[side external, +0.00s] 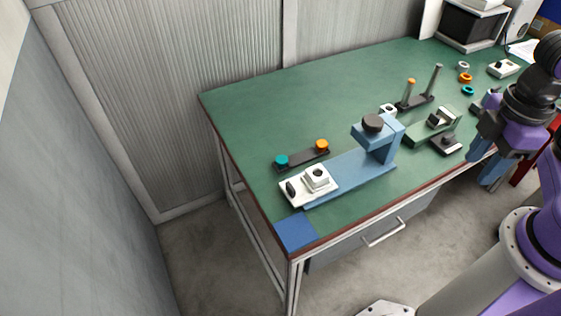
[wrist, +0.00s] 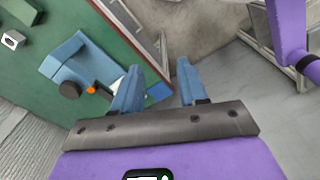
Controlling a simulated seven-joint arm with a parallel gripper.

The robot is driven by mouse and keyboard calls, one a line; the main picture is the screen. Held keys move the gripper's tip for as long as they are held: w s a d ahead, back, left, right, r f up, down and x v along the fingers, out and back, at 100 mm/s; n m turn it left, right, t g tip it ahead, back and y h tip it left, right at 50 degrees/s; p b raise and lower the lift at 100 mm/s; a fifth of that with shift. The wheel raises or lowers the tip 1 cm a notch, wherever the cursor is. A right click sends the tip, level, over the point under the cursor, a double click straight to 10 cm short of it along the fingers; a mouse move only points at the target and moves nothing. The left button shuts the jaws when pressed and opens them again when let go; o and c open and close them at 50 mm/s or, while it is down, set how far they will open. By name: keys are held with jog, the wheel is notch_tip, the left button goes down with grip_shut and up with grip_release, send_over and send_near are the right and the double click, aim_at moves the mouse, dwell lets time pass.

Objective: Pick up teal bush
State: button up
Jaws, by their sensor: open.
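A small teal ring-shaped bush (side external: 467,90) lies on the green bench top at the right of the side view, just in front of an orange ring (side external: 465,78). Another teal round piece (side external: 281,161) sits on the left end of a dark bar, with an orange piece (side external: 321,146) on its right end. My gripper (side external: 486,168) is at the bench's right front edge, apart from both teal pieces. In the wrist view my gripper (wrist: 158,72) has its blue fingers apart, with nothing between them. I make out no teal piece in the wrist view.
A blue press (side external: 350,178) stands near the front edge of the bench (side external: 250,125), beside a white fixture (side external: 300,190). A dark base with two upright posts (side external: 415,102) and a green fixture (side external: 430,130) stand right of it. The back left bench top is clear.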

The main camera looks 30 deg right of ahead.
jog(key=o, duration=0.5)
jog(key=w+a+f+n+t+h, duration=0.1)
jog(key=w+a+n+h, duration=0.25)
jog(key=w+a, duration=0.9)
jog(key=w+a+f+n+t+h, duration=0.2)
jog(key=w+a+f+n, duration=0.1)
jog(key=w+a+f, duration=0.4)
jog(key=w+a+f+n+t+h, duration=0.1)
jog(key=w+a+f+n+h, duration=0.25)
jog(key=w+a, duration=0.55)
jog(key=n+t+h, duration=0.2)
jog(key=t, duration=0.1)
send_near(281, 159)
jog(key=x, duration=0.3)
jog(key=shift+d+f, duration=0.15)
jog(key=shift+f, duration=0.1)
jog(key=shift+x, duration=2.6)
